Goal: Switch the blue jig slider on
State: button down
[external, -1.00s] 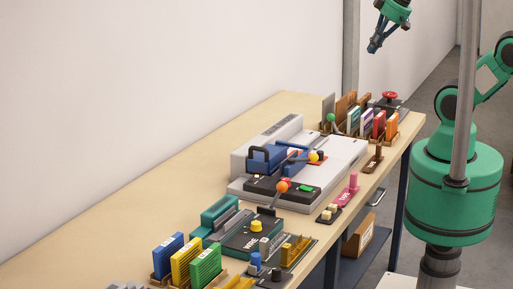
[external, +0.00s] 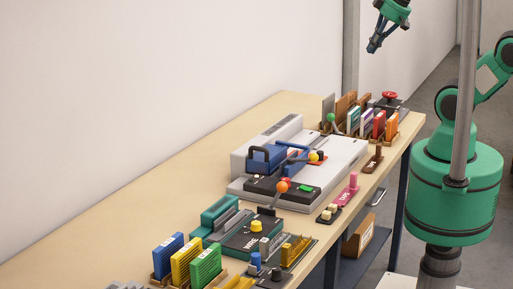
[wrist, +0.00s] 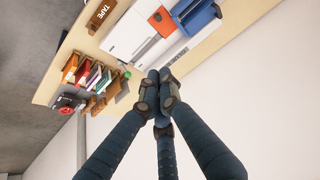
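A blue post-like knob (external: 255,261) stands on a small dark base at the near front of the bench; I cannot tell for sure whether it is the jig slider. A blue clamp-like block (external: 266,158) with a dark handle sits on the grey machine at mid bench. A blue block (wrist: 198,14) also shows at the top of the wrist view, partly cut off. My gripper (external: 372,49) hangs high above the far end of the bench, apart from everything. In the wrist view its dark fingertips (wrist: 159,80) meet with nothing between them.
The grey machine (external: 340,158) has orange and yellow ball levers. Card racks and a red knob (external: 389,96) crowd the far end. A green machine (external: 243,242) and colored blocks stand nearer. The bench's left side (external: 130,195) is clear, beside the wall.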

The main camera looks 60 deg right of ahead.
jog(key=w+a+f+m+g+y, duration=0.1)
jog(key=w+a+f+m, duration=0.3)
jog(key=a, duration=0.6)
jog(key=w+a+m+g+y, duration=0.1)
jog(key=w+a+y, duration=0.1)
jog(key=w+a, duration=0.6)
jog(key=w+a+f+m+g+y, duration=0.1)
jog(key=w+a+f+m, duration=0.25)
jog(key=a, duration=0.75)
jog(key=m+g, duration=0.3)
jog(key=m, duration=0.5)
send_over(260, 242)
jog(key=d, duration=0.2)
notch_tip(260, 242, down, 23)
jog(key=shift+s+a+r, duration=0.15)
jog(key=shift+b+x, duration=1.2)
jog(key=shift+x, duration=3.8)
jog(key=shift+s+a+r, duration=0.1)
jog(key=shift+s+a, duration=0.05)
